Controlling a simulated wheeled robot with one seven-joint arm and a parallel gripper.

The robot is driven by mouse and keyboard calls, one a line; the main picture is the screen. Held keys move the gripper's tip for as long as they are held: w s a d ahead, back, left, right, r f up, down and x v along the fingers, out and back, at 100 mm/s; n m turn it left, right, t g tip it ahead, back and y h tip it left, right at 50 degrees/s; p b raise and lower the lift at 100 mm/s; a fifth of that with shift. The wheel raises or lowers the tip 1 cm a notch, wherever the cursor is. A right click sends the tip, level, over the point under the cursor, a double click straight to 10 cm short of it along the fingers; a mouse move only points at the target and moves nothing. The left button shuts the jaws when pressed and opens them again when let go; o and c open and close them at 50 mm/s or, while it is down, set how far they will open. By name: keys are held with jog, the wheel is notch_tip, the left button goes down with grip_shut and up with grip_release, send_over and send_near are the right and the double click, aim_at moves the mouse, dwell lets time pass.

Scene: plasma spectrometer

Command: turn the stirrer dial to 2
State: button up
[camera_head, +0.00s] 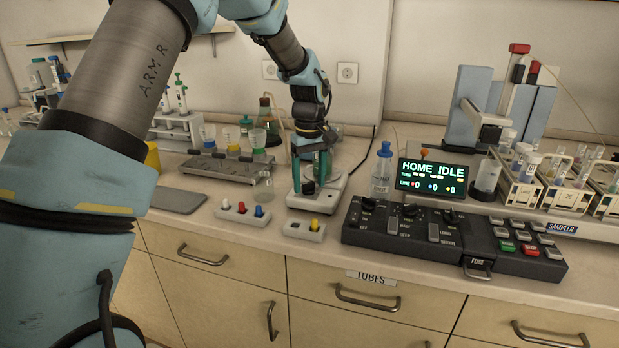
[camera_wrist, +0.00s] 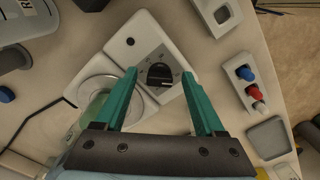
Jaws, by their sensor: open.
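The stirrer (camera_head: 318,190) is a white unit on the bench, left of the black control panel. Its dial (camera_wrist: 159,74) is a black round knob with a light pointer mark, set in a printed scale; the numbers are too small to read. In the wrist view, my gripper (camera_wrist: 165,72) is open, with its two green fingers on either side of the dial and apart from it. In the head view, my gripper (camera_head: 309,170) points down over the front of the stirrer, and the dial shows dark beneath it. A round plate (camera_wrist: 100,92) lies beside the dial.
The black control panel (camera_head: 400,226) and a blue-capped bottle (camera_head: 383,168) stand right. A flat grey pad (camera_head: 178,195) lies left.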

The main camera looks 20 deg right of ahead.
jog(key=shift+c, duration=0.3)
grip_shut()
dwell(0.3)
